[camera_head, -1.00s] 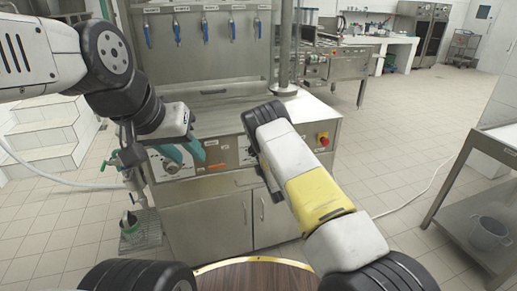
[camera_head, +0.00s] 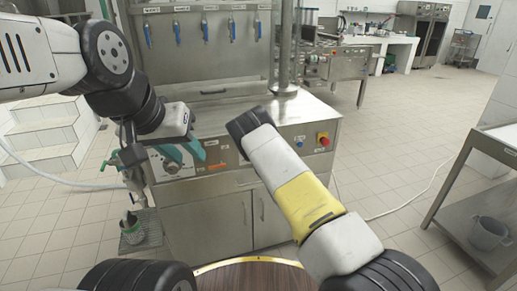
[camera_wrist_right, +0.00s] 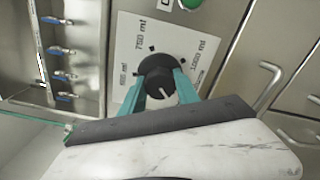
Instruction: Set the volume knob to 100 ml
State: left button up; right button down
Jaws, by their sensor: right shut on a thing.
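In the right wrist view, the volume knob (camera_wrist_right: 158,78) is black and round, on a white dial plate (camera_wrist_right: 184,40) marked 750 ml and 1000 ml, with another partly blurred mark. Its white pointer line faces the lower right of that picture, between the fingers. My right gripper (camera_wrist_right: 165,88) has its teal fingers on both sides of the knob, shut on it. In the head view, my right wrist hides this knob and gripper. My left gripper (camera_head: 180,152) hangs with teal fingers apart in front of the machine's left dial (camera_head: 172,168), seemingly empty.
The steel filling machine (camera_head: 210,215) has blue-handled taps (camera_head: 232,27) above. A red button (camera_head: 323,139) on a yellow base sits right of my right wrist. A small container (camera_head: 132,225) stands at lower left. A steel side table (camera_head: 470,190) is at right.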

jog(key=shift+f, duration=0.1)
jog(key=c, duration=0.9)
grip_release()
jog(key=v, duration=0.7)
jog(key=shift+s, duration=0.35)
jog(key=shift+d, duration=0.1)
